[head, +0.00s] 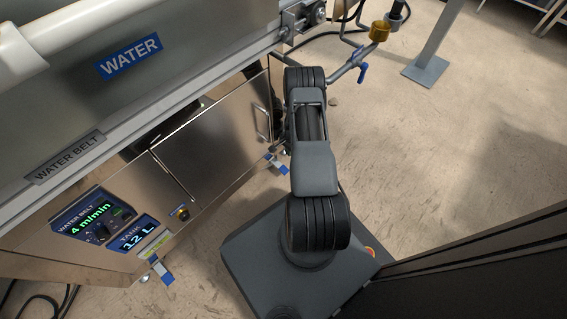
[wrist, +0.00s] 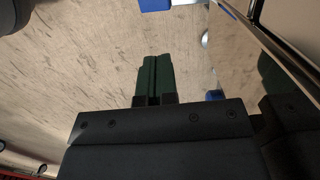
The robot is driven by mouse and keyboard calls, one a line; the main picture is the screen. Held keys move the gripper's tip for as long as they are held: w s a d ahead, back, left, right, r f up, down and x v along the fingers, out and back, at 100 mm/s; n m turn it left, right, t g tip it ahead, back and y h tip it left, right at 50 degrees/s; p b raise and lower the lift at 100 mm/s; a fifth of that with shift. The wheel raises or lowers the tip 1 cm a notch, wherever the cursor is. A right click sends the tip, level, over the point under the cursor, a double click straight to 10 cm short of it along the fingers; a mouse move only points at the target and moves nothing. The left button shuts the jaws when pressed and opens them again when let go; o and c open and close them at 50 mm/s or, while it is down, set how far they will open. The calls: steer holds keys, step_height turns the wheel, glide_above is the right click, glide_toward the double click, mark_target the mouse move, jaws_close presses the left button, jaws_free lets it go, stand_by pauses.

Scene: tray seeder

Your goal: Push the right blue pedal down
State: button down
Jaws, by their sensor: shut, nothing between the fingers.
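The right blue pedal (head: 276,164) sticks out low at the foot of the steel machine in the head view, just left of my arm. A second, left blue pedal (head: 161,270) is further left under the control panel. In the wrist view, my gripper (wrist: 153,62) shows its two green fingers closed together, with nothing between them, over bare floor. A blue piece (wrist: 155,5) shows at the top edge and another (wrist: 214,95) right of the fingers, partly hidden. I cannot tell which pedal either one is. My arm hides the gripper in the head view.
The steel cabinet (head: 215,135) with its door handle (head: 262,123) stands close left of my arm. A pipe with a blue valve handle (head: 362,73) lies beyond it. A grey post foot (head: 425,69) stands at the upper right. The floor (head: 430,150) to the right is clear.

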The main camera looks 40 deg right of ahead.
steer(key=shift+d+r+p, duration=0.15)
steer(key=shift+r+p, duration=0.3)
steer(key=shift+r, duration=0.85)
steer(key=shift+d+r+p, duration=0.1)
steer(key=shift+r+p, duration=0.3)
steer(key=shift+r, duration=0.85)
